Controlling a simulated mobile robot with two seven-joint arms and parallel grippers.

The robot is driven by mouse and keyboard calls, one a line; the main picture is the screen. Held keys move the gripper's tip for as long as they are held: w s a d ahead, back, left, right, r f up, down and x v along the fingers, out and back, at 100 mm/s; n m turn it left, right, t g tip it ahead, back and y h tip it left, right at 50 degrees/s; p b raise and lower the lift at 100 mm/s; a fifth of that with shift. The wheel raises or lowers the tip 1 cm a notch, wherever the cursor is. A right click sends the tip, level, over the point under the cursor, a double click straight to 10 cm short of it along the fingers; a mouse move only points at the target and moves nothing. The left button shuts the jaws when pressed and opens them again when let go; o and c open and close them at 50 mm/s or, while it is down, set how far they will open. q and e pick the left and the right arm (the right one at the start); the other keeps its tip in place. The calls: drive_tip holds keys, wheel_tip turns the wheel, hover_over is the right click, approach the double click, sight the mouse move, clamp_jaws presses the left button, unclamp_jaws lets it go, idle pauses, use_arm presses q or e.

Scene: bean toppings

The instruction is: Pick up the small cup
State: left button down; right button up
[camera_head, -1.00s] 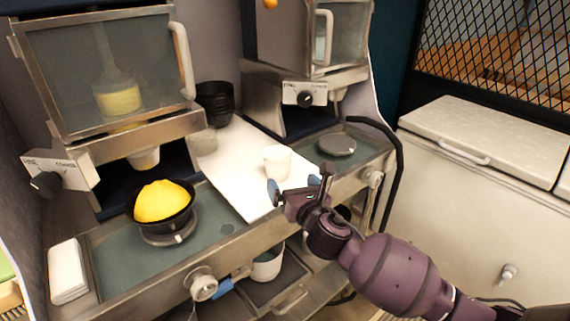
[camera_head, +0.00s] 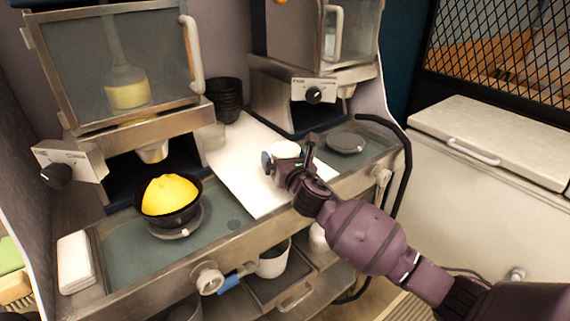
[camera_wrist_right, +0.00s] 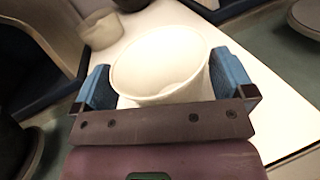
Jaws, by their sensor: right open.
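The small white cup (camera_head: 286,149) stands on the white board between the two machines in the head view, mostly hidden behind my right gripper (camera_head: 288,158). In the right wrist view the cup (camera_wrist_right: 160,64) looks upright and empty, with its wide rim toward the camera. My right gripper (camera_wrist_right: 165,88) is open, with one blue-padded finger on each side of the cup. I cannot tell whether either pad touches it. My left gripper is not in view.
A black bowl heaped with yellow food (camera_head: 170,196) sits on the left counter. A stack of black bowls (camera_head: 226,100) stands behind the white board (camera_head: 250,185). A round grey disc (camera_head: 346,142) lies on the right counter. White napkins (camera_head: 75,262) are at far left.

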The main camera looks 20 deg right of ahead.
drive_tip(key=shift+w, duration=0.15)
drive_tip(key=c, duration=0.8)
drive_tip(key=shift+r, duration=0.1)
